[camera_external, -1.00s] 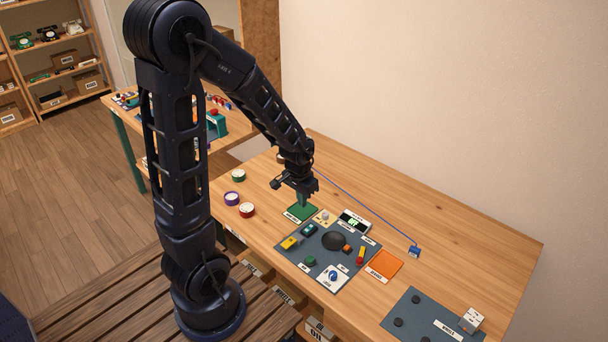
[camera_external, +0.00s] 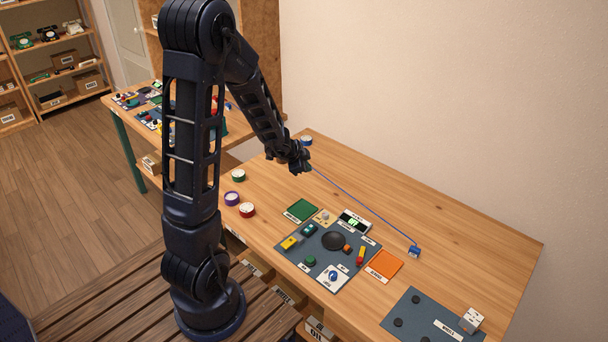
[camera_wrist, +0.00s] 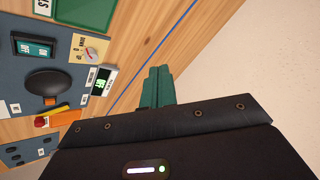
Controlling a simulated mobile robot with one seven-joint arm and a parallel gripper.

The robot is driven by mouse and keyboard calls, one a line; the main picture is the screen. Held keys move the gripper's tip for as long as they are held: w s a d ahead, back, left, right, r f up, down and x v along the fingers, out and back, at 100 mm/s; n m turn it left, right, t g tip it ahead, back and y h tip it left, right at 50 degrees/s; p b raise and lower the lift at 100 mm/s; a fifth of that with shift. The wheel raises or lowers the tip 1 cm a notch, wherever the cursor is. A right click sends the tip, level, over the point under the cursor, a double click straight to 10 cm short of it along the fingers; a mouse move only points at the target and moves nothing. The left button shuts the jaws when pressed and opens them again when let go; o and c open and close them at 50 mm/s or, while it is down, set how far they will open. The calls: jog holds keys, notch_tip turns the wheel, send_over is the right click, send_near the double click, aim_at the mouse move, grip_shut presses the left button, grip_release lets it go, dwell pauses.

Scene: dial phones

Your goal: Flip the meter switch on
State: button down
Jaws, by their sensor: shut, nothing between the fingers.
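The meter (camera_external: 354,222) is a small box with a lit green display at the back edge of the blue-grey panel (camera_external: 322,262); it also shows in the wrist view (camera_wrist: 101,80). Beside it is a cream plate with a round knob (camera_wrist: 91,54). A teal rocker switch in a black frame (camera_wrist: 33,46) sits on the panel, also seen in the external view (camera_external: 309,230). Which control is the meter switch is too small to read. My gripper (camera_wrist: 158,85) is shut and empty, raised above the table behind the panel, apart from all controls. Its fingertips are unclear in the external view.
A black dome (camera_external: 333,241), yellow-red lever (camera_external: 361,255) and blue knob (camera_external: 333,276) are on the panel. A green pad (camera_external: 302,210) and orange pad (camera_external: 387,265) flank it. A blue cord (camera_external: 365,209) crosses the table. Several round spools stand left. The right back is clear.

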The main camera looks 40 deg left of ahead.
jog(key=s+d+f+m+g+h, duration=0.1)
jog(key=s+f+m+g+h, duration=0.2)
jog(key=s+m+g+h, duration=0.2)
jog(key=s+m+h, duration=0.3)
jog(key=s+m, duration=0.2)
jog(key=s, duration=0.1)
jog(key=shift+s+d+g+h, duration=0.15)
jog(key=shift+d+g+h, duration=0.05)
jog(key=shift+g+h, duration=0.2)
jog(key=shift+f, duration=0.1)
send_over(313, 227)
jog(key=s+a, duration=0.2)
jog(key=a, duration=0.1)
jog(key=f, duration=0.6)
jog(key=shift+w+d+f, duration=0.1)
jog(key=shift+w+f, duration=0.15)
jog(key=shift+f, duration=0.1)
jog(key=shift+w+f, duration=0.2)
jog(key=shift+f, duration=0.75)
jog(key=shift+w+f, duration=0.2)
jog(key=shift+f, duration=0.9)
